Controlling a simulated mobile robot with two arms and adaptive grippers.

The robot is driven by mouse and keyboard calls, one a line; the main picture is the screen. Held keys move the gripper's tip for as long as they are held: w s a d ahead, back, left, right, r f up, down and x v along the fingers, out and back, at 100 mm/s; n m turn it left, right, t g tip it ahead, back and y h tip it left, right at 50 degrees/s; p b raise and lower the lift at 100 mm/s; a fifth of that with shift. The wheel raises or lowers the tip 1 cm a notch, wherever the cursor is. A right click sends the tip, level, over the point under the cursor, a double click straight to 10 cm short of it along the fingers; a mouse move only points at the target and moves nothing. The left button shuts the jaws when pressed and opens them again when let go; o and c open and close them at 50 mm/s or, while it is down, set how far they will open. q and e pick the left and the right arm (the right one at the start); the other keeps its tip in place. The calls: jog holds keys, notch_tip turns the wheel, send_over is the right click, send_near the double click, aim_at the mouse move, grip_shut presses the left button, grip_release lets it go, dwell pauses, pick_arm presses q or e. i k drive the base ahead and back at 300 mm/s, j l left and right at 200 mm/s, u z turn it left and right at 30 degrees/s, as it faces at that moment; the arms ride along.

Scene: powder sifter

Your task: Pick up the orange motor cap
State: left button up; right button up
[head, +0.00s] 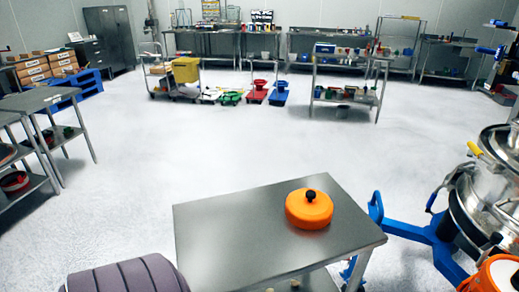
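The orange motor cap (309,209) is a round, domed orange piece with a black knob on top. It sits upright on the right half of a steel table (225,235) in the lower middle of the head view. Nothing touches it apart from the table top. Neither of my grippers shows in this view.
The rest of the table top is bare. Right of it stands a steel sifter machine (488,190) on a blue wheeled frame (400,229), with an orange-rimmed part (492,275) at the lower right. Open floor (200,150) lies beyond; steel tables and carts line the back.

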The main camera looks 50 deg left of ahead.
aim_at(307, 209)
jog(key=u, duration=1.3)
jog(key=z, duration=1.45)
jog(key=u, duration=1.45)
jog(key=i+l+u, duration=0.45)
jog(key=i+l, duration=0.65)
